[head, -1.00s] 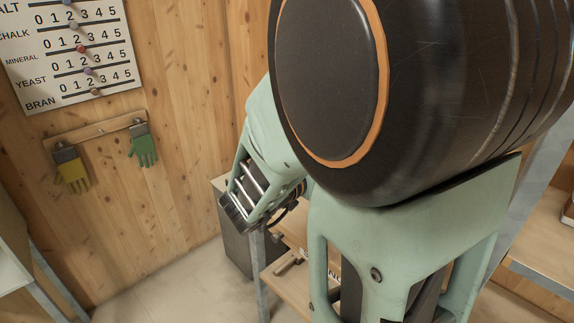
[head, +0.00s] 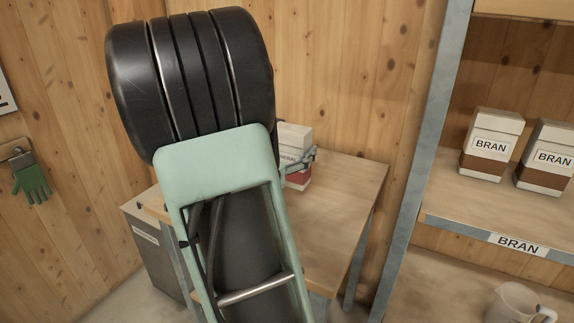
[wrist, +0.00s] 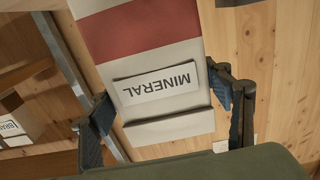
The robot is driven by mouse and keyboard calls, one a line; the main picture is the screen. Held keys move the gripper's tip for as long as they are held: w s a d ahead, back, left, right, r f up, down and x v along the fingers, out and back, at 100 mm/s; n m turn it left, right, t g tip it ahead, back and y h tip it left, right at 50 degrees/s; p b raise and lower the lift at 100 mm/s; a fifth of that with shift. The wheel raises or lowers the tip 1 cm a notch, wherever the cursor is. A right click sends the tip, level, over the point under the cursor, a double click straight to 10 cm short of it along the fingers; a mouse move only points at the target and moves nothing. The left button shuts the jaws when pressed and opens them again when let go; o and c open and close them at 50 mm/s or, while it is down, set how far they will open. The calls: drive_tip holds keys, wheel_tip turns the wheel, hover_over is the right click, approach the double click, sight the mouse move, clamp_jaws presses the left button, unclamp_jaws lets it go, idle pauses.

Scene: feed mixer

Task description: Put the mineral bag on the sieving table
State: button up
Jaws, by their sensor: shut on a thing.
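The mineral bag (head: 296,138) is white with a red band and shows beside my arm in the head view, its left part hidden. In the wrist view the mineral bag (wrist: 160,85) has its label upside down. My gripper (wrist: 168,106) is shut on it, with one finger on each side; part of my gripper (head: 303,163) also shows in the head view. The bag appears in front of the wooden top of a table (head: 345,190), which I take as the sieving table. I cannot tell whether the bag touches it.
The right part of the tabletop looks clear. A grey bin (head: 155,252) stands at its left. A metal shelf post (head: 420,150) rises at its right. The shelf holds bran bags (head: 490,145), with a clear jug (head: 518,303) lower down. A green glove (head: 32,180) hangs on the wall.

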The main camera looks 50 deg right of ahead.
sight(292, 160)
drive_tip(key=shift+d+f, duration=0.2)
drive_tip(key=shift+d, duration=0.05)
drive_tip(key=shift+w+d+f+b, duration=0.15)
drive_tip(key=shift+f+b, duration=0.55)
drive_tip(key=shift+f, duration=1)
drive_tip(key=shift+f, duration=0.2)
drive_tip(key=o, duration=1.8)
drive_tip(key=shift+r, duration=0.25)
drive_tip(key=p+v, duration=0.2)
drive_tip(key=v, duration=1)
